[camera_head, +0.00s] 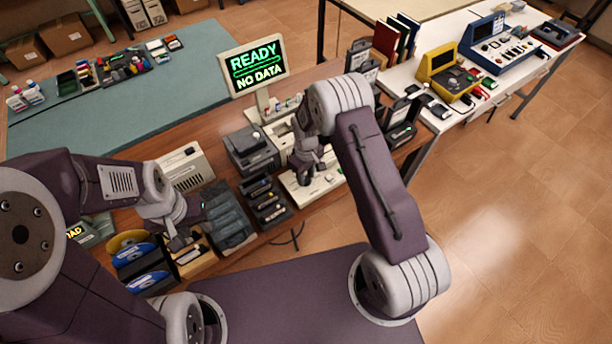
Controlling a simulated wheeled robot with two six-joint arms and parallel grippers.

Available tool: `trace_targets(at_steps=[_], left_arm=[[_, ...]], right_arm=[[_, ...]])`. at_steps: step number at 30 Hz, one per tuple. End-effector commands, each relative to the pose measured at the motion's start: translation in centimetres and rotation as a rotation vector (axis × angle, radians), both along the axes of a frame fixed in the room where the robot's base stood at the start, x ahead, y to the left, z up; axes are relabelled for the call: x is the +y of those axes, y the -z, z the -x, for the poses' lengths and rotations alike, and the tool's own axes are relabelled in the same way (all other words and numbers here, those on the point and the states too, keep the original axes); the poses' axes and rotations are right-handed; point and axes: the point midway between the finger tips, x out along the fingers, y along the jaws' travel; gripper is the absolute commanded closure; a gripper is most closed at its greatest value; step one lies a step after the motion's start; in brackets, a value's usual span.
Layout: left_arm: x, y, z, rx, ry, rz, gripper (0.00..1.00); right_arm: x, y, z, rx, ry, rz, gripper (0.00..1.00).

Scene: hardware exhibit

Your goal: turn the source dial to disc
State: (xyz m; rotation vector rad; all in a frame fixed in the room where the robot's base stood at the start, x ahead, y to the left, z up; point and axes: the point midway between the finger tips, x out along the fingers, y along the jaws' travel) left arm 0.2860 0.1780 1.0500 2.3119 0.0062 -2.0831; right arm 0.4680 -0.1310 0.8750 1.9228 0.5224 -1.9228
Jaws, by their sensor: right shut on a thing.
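A cream control panel (305,194) lies on the wooden bench, in the middle of the camera_head view. My right gripper (311,171) reaches down onto this panel and is shut on a small part there, which I take to be the source dial. The jaws and wrist hide the dial, so its pointer and labels cannot be read.
Left of the panel stand a dark grey box (250,150), a black rack (265,201) and a beige unit (185,166). Blue discs (135,254) sit at the front left. Dark holders crowd the right side. A white table (480,90) with yellow and blue devices stands beyond.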

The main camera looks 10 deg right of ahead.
Motion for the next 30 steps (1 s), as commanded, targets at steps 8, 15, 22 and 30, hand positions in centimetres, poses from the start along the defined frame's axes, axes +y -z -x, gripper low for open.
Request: trace_targets(at_steps=[8, 15, 22, 30], left_arm=[[0.0, 0.0, 0.0, 0.000, 0.000, 0.000, 0.64], [0.0, 0.0, 0.0, 0.000, 0.000, 0.000, 0.64], [0.0, 0.0, 0.0, 0.000, 0.000, 0.000, 0.64], [0.0, 0.7, 0.0, 0.000, 0.000, 0.000, 0.64]], right_arm=[[0.0, -0.1, -0.1, -0.003, -0.010, -0.001, 1.00], [0.0, 0.0, -0.1, -0.004, -0.010, 0.000, 0.48], [0.0, 0.0, 0.0, -0.001, -0.009, 0.000, 0.45], [0.0, -2.9, -0.2, -0.008, -0.008, -0.001, 0.45]])
